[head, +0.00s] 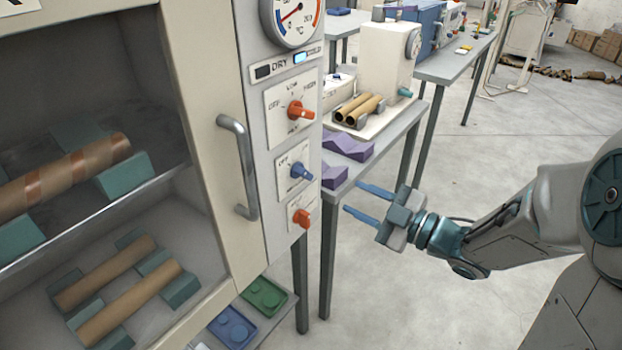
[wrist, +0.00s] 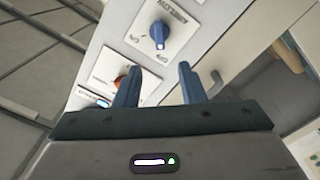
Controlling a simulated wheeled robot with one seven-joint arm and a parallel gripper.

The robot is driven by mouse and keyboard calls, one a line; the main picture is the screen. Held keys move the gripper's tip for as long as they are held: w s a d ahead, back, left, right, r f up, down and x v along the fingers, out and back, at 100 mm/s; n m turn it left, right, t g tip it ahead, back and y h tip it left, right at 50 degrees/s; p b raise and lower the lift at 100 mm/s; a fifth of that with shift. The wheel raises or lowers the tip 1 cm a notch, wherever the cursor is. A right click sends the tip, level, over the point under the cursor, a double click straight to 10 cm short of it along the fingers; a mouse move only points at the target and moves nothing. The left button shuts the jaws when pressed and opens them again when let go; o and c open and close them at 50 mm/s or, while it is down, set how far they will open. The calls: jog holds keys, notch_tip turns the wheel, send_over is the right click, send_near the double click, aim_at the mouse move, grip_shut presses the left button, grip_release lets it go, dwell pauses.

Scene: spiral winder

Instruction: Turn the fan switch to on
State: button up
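The cabinet's control panel (head: 256,135) carries a blue knob (head: 299,171) on a white plate between two orange knobs. The printing is too small to tell which one is the fan switch. In the wrist view, the blue knob (wrist: 160,33) is ahead of the fingers, its white mark pointing down in the picture. My gripper (head: 351,196) is open and empty, right of the panel and apart from the knobs. In the wrist view, its two blue fingers (wrist: 160,68) stand apart with nothing between them.
The upper orange knob (head: 300,110) and lower orange knob (head: 301,217) flank the blue one. A door handle (head: 240,168) juts out left of the panel. A table (head: 405,125) with purple blocks (head: 348,146) stands behind my gripper. Open floor lies to the right.

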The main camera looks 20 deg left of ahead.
aim_at(307, 175)
jog(key=x, duration=1.2)
jog(key=shift+w+a, duration=0.1)
jog(key=shift+a, duration=0.05)
grip_shut()
